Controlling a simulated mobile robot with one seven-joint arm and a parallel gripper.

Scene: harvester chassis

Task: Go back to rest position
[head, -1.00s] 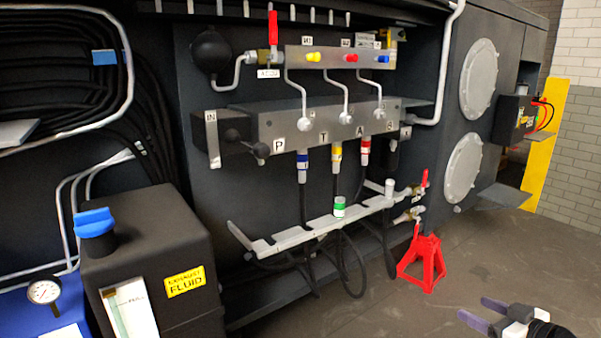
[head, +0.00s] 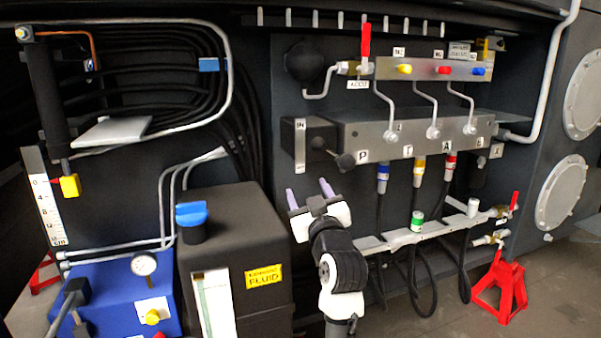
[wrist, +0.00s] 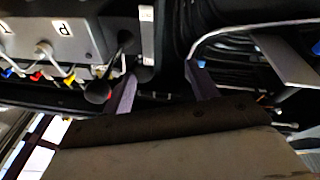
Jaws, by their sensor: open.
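My gripper (head: 308,193) is in the middle of the head view, with its two purple-grey fingers spread apart and nothing between them. It points up and away, in front of the dark chassis panel, just right of the fluid tank (head: 233,232) and below left of the valve block (head: 385,135). In the wrist view my gripper (wrist: 162,92) also shows its fingers apart, with the valve block's P label side (wrist: 60,40) at the upper left. Whether a finger touches anything is not clear; none seems to.
A grey rail (head: 400,238) with hoses and a green-banded fitting (head: 417,220) lies right of my arm. A red jack stand (head: 500,287) stands on the floor at right. A blue unit (head: 112,295) with a gauge is at lower left. Floor is free at lower right.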

